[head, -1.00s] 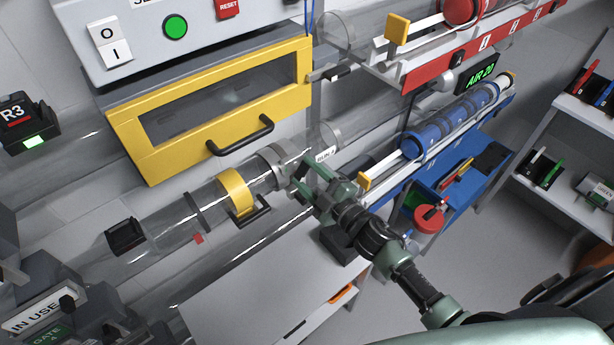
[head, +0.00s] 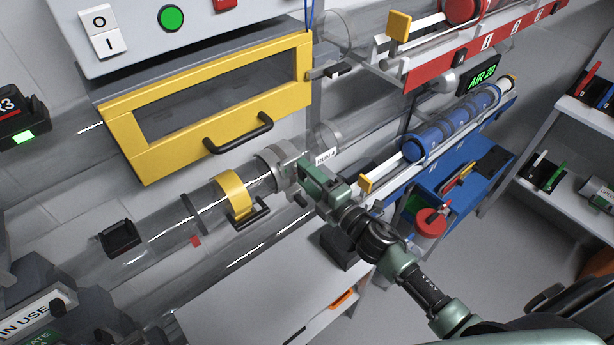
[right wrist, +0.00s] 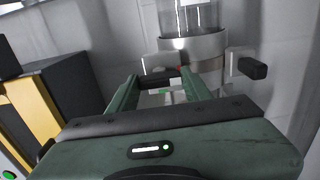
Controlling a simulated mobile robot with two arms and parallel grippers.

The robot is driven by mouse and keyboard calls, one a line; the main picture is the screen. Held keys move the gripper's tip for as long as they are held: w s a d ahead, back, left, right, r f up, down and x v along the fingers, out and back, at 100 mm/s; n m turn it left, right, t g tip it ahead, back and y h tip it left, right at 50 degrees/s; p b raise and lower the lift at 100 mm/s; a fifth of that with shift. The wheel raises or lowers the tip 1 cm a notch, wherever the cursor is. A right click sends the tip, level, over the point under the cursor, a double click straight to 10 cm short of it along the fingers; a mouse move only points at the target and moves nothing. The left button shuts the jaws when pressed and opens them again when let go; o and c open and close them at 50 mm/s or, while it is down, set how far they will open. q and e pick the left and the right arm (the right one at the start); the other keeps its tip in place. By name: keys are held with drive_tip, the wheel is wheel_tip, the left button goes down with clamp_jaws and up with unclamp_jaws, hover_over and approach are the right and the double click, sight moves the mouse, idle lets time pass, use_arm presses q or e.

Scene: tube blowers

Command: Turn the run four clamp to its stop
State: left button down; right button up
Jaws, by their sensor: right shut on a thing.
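The run four clamp is a grey metal collar (head: 274,160) around the clear tube, just left of the "RUN 4" label (head: 326,157) in the head view. My right gripper (head: 297,172) is at the collar's right side. In the right wrist view, its two green fingers (right wrist: 161,82) are shut on a small dark handle between their tips, close to a steel band (right wrist: 195,48) on the tube. The fingers partly hide the handle, and its turn angle is hard to tell. My left gripper is not in view.
A yellow-framed hatch (head: 125,125) with a black handle (head: 238,133) is above the tube. A yellow band (head: 234,193) circles the tube to the left. A black knob (right wrist: 253,68) sits right of the fingers. A blue canister (head: 425,140) lies on a rail at right.

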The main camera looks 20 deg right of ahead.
drive_tip(key=shift+f, duration=0.1)
idle(0.3)
drive_tip(key=o, duration=1.4)
drive_tip(key=shift+c, duration=0.2)
drive_tip(key=b+v, duration=0.2)
drive_tip(key=v, duration=0.6)
